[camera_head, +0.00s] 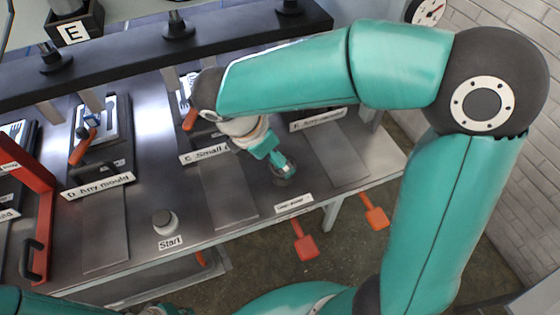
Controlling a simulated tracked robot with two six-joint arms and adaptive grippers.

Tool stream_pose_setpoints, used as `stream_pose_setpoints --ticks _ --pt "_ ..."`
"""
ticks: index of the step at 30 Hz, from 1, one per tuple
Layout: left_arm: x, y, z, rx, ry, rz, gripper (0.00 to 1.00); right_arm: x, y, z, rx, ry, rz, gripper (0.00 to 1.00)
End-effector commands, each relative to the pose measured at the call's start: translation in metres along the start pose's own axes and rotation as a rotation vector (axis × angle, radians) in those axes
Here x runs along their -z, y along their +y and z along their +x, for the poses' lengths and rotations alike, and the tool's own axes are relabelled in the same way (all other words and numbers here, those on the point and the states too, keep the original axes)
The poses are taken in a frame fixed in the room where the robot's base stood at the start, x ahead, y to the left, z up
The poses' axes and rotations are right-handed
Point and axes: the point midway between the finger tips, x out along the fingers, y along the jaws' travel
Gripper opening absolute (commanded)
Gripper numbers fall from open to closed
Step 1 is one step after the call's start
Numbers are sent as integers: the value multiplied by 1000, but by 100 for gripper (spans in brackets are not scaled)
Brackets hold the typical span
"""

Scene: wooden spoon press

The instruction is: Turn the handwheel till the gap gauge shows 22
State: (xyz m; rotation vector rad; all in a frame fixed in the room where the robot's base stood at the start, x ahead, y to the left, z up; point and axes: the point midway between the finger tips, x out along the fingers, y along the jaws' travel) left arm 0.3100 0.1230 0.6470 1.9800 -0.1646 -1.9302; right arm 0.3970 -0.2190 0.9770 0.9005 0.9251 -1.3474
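My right arm reaches over the bench from the right. Its gripper (279,163) points down at a small dark round fitting on the bench top. The fitting is mostly hidden by the fingers, so I cannot tell whether it is the handwheel or whether they touch it. The finger spacing is too small to read. A small white label (293,204) lies in front of it, its text too small to read. My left gripper is out of view.
A Start button (164,221) stands near the front edge. Orange pedals (304,245) are below the bench. A red frame (38,190) is at left; a dark beam (140,62) runs behind.

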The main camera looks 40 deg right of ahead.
Motion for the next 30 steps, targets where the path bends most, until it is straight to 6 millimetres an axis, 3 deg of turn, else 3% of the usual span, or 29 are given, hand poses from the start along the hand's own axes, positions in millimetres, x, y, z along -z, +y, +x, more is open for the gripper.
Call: stream_pose_setpoints --ticks 3,7,20,30 --pt "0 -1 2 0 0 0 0 0 -1 22 5 0 0 86" --pt "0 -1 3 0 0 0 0 0 0 37 3 -1 -1 86" --pt "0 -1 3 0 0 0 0 1 0 45 0 0 -2 86" --pt "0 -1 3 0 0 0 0 1 1 45 -2 1 -1 34"
